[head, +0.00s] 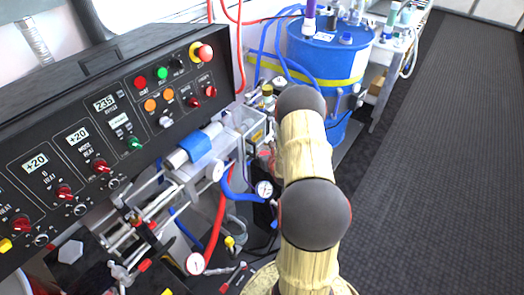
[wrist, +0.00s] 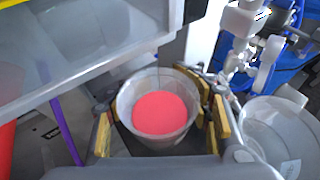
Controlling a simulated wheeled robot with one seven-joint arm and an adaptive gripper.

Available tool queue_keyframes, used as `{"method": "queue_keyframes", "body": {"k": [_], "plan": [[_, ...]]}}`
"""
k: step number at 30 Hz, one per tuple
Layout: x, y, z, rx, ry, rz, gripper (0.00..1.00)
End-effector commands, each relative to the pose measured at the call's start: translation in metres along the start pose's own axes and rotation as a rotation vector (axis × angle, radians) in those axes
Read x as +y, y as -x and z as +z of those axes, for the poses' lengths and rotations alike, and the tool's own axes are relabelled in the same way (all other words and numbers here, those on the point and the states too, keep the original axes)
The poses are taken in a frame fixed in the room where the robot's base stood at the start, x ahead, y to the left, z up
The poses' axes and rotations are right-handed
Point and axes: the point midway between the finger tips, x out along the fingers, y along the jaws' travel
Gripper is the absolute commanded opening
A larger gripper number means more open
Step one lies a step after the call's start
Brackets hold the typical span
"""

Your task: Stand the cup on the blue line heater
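In the wrist view a pale, translucent cup (wrist: 125,108) with red contents sits upright between the yellow-padded fingers of my gripper (wrist: 160,125). The pads flank it on both sides. The right ones look very close to its wall; a narrow dark gap shows at the left. I cannot tell whether they press on it, or whether anything bears its base. In the head view my arm hides most of the gripper and cup. There, a silver cylinder with a blue band (head: 196,146), which looks like the blue line heater, lies left of my arm, below the control panel.
A black control panel (head: 75,130) stands at the left. Hoses and gauges (head: 195,263) crowd the front. A blue drum (head: 325,58) stands behind my arm. In the wrist view a clear bin (wrist: 90,45) is at upper left and a clear tub (wrist: 270,125) at right.

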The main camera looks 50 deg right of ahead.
Motion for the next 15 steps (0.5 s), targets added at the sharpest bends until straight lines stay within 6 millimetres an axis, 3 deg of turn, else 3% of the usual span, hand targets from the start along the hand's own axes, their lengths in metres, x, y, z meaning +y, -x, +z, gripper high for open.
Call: {"method": "queue_keyframes", "body": {"k": [11, 15], "plan": [[0.0, 0.001, 0.002, 0.0, 0.0, 0.0, 0.51], [-0.001, 0.013, 0.004, 0.001, -0.001, -0.001, 0.51]]}}
